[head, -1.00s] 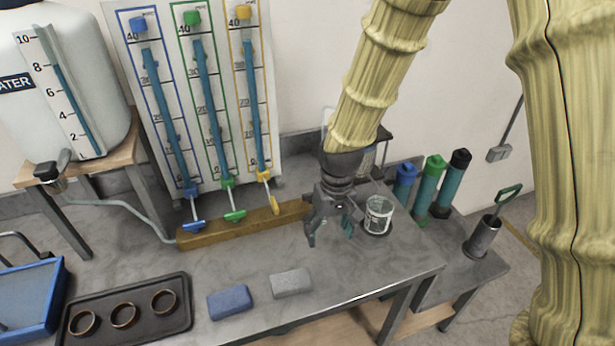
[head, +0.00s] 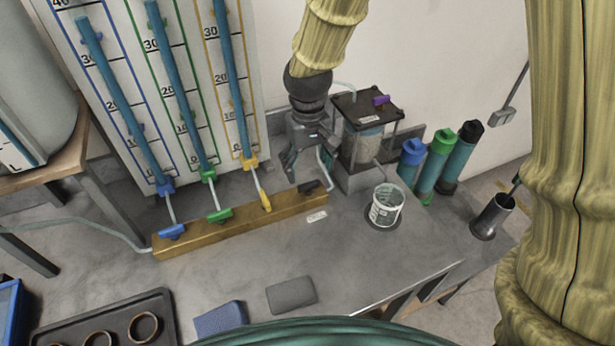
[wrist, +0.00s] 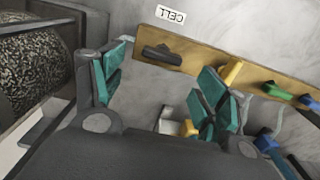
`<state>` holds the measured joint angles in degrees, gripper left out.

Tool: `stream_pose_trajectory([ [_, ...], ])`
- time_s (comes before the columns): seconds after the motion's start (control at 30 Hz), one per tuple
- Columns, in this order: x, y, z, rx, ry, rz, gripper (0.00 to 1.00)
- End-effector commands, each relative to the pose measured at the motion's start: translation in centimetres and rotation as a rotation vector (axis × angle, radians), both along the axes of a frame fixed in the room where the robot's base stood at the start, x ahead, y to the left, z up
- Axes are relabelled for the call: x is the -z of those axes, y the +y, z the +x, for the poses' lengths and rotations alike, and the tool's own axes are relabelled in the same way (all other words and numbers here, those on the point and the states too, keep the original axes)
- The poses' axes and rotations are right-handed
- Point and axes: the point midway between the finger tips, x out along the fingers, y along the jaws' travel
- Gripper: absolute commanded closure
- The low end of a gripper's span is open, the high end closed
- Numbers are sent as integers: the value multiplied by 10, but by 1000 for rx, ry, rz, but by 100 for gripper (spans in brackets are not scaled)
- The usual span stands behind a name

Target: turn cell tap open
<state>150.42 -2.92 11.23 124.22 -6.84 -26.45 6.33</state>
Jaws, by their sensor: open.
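The cell tap (head: 309,187) is a small black lever at the right end of a brass manifold bar (head: 240,225). In the wrist view the black lever (wrist: 163,55) lies roughly along the bar, beside a white label reading CELL (wrist: 171,14). My gripper (head: 308,168) is open and empty, above and behind the tap in the head view. In the wrist view its teal-padded fingers (wrist: 165,82) are spread, with the lever beyond and between them. No contact shows.
Yellow (head: 265,201), green (head: 219,215) and blue (head: 172,231) taps sit along the bar under the tube panel. A clear cell with a black lid (head: 366,108) stands right of my gripper, with a beaker (head: 386,205) in front.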

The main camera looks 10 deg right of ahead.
Motion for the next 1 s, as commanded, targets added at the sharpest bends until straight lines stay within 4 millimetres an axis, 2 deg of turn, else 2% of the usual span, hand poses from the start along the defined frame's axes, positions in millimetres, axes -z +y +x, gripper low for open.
stream_pose_trajectory([
  [0.4,46,1,-1,-1,1,0,27],
  [0.6,54,1,-1,-1,-1,0,27],
  [0.9,56,1,-1,-1,-1,0,27],
  [1.0,56,1,-1,-1,-1,0,43],
])
